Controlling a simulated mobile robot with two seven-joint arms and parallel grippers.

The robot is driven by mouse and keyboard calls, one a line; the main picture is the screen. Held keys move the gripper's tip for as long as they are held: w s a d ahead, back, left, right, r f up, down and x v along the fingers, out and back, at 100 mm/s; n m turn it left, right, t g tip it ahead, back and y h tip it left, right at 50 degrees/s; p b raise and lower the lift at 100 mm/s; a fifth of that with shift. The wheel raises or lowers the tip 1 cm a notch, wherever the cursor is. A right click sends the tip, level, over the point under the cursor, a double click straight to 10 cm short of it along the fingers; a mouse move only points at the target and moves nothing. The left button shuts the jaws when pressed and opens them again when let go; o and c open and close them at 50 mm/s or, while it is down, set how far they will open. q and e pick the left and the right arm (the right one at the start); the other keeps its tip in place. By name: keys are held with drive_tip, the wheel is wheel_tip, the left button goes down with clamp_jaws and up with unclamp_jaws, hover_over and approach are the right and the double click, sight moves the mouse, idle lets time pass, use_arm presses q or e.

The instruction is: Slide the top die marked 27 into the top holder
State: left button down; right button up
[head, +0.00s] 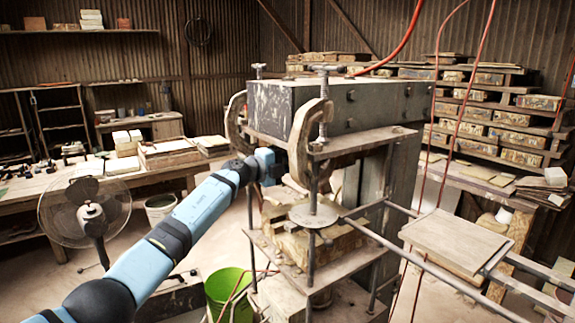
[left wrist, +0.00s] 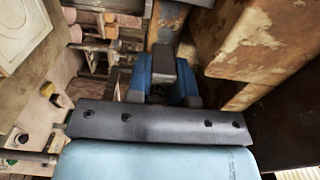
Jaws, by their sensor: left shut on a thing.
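My left gripper (head: 270,165) is at the front left of the press, just below the heavy press head (head: 320,105), where the top holder appears to be. In the left wrist view its blue fingers (left wrist: 163,78) are shut on a small dark grey block (left wrist: 162,62), apparently part of the top die. No number 27 is readable, and most of the die is hidden behind the gripper. I cannot tell how far it sits in the holder. My right gripper is not in view.
Curved clamps (head: 236,120) flank the press head. Below are a round plate (head: 314,214) and a stained block (head: 285,238). Rails with a flat board (head: 455,240) extend to the right. A green bucket (head: 226,290) and a fan (head: 85,212) stand at the left.

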use_arm(q)
drive_tip(key=shift+d+r, duration=0.1)
